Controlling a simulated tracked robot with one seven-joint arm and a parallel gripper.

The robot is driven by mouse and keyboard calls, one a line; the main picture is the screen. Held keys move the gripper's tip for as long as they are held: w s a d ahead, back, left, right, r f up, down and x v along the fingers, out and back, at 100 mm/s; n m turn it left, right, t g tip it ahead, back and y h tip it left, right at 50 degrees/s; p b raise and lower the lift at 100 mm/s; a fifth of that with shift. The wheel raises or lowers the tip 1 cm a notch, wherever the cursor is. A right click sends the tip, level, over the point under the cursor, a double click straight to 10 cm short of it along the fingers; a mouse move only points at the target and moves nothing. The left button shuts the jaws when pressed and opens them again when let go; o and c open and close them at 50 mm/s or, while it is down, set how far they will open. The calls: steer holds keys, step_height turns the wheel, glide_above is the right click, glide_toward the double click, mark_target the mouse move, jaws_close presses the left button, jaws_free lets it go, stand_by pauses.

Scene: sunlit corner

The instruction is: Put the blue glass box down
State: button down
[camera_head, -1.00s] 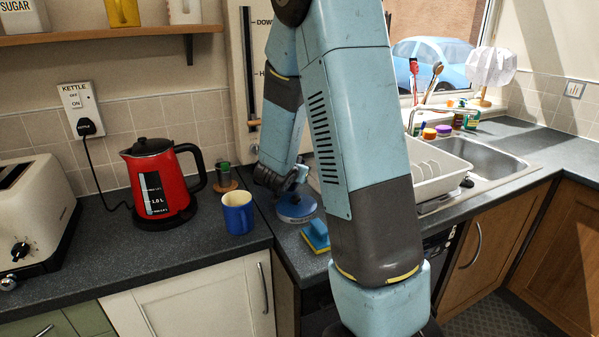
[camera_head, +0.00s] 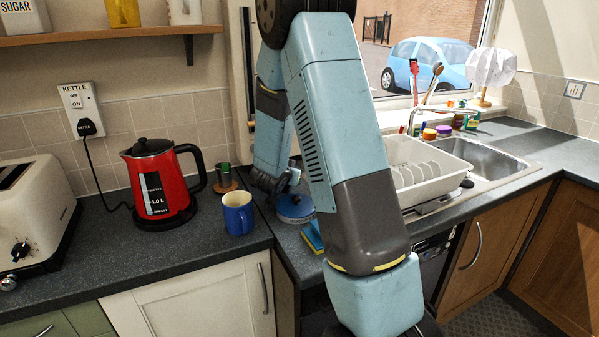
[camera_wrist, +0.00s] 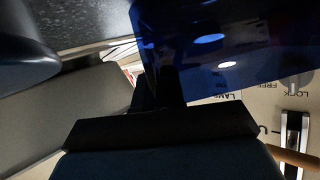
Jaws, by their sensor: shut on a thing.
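The blue glass box (camera_wrist: 235,45) is dark, see-through blue and fills the upper right of the wrist view. My gripper (camera_wrist: 163,88) is shut on it, with a dark finger against the glass. The speckled worktop (camera_wrist: 80,20) shows at the top of the wrist view beside the box. I cannot tell whether the box touches it. In the head view my arm bends down to the worktop behind the blue mug (camera_head: 238,212). I cannot make out the box there.
A red kettle (camera_head: 158,185) and a toaster (camera_head: 32,210) stand to the left. A round blue object (camera_head: 294,208) and a sponge (camera_head: 313,237) lie near my arm. A dish rack (camera_head: 430,172) and sink (camera_head: 490,157) are at right. Worktop in front of the kettle is clear.

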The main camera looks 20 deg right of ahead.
steer(key=c, duration=1.7)
jaws_free()
steer(key=shift+f, duration=0.1)
steer(key=o, duration=0.5)
steer(key=shift+c, duration=0.2)
